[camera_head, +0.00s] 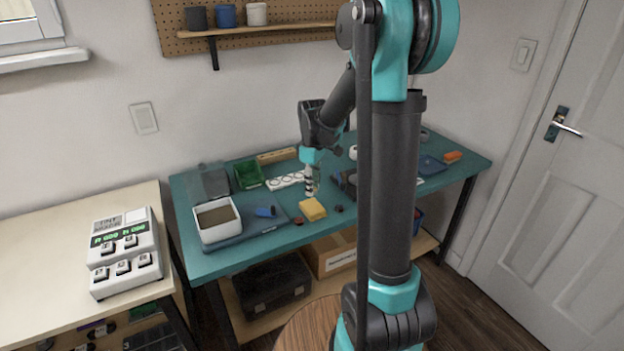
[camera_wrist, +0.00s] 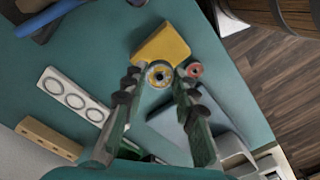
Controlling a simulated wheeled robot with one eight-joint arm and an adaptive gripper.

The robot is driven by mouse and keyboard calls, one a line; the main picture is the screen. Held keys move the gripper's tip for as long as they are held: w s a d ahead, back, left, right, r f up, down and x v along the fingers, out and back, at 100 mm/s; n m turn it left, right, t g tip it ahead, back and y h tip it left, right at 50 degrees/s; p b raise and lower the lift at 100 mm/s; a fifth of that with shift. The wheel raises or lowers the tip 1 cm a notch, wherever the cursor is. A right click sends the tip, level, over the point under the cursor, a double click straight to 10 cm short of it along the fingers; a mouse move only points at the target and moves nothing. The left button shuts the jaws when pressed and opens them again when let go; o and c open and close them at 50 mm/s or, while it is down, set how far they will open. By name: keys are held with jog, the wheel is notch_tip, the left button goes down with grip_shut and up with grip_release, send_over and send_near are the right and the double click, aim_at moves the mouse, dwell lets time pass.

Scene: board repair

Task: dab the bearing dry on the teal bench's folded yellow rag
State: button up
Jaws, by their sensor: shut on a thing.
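The folded yellow rag (camera_head: 312,209) lies near the front middle of the teal bench (camera_head: 250,243). It also shows in the wrist view (camera_wrist: 163,44), just beyond my fingertips. My gripper (camera_head: 311,192) points down over the bench, close behind the rag. In the wrist view my gripper (camera_wrist: 157,78) is shut on the bearing (camera_wrist: 158,74), a small ring with a dark centre, held between the fingertips. The bearing appears right beside the rag's near edge there; I cannot tell its height above the bench. It is not distinct in the head view.
A white tray (camera_head: 219,236) with brown content stands left on a blue mat. A green bin (camera_head: 249,175), a white strip with circles (camera_head: 286,180) and a wooden block (camera_head: 277,156) lie behind. A small red round part (camera_wrist: 194,70) lies near the rag.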

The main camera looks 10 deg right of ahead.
aim_at(313, 206)
jog(key=shift+f, duration=2.6)
jog(key=shift+f, duration=0.45)
dwell(0.5)
jog(key=shift+r, duration=0.1)
dwell(0.7)
jog(key=shift+r, duration=2.95)
